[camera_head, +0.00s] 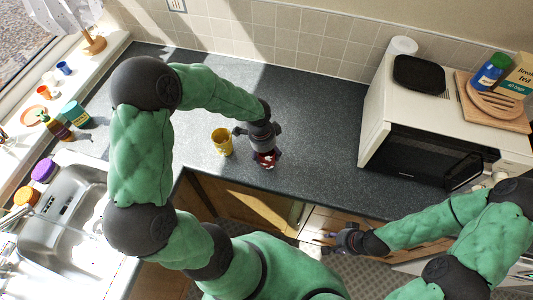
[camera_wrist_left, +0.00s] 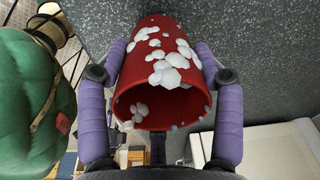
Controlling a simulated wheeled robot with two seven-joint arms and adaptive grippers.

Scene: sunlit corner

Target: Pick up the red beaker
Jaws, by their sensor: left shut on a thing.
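The red beaker (camera_head: 267,161) with white blotches is near the front edge of the dark worktop, mostly hidden under my left gripper (camera_head: 263,151). In the left wrist view the beaker (camera_wrist_left: 160,65) lies between the two purple fingers, its open mouth toward the camera. The fingers press on it from both sides, so the left gripper is shut on it. I cannot tell whether its base touches the worktop. My right gripper (camera_head: 328,240) is low in front of the worktop edge, away from the beaker, its fingers apart and empty.
A yellow cup (camera_head: 222,142) stands close to the left of my left gripper. A white microwave (camera_head: 430,125) fills the right side, with a board (camera_head: 510,118) and containers on top. A sink (camera_head: 70,215) is at the left. The worktop behind the beaker is clear.

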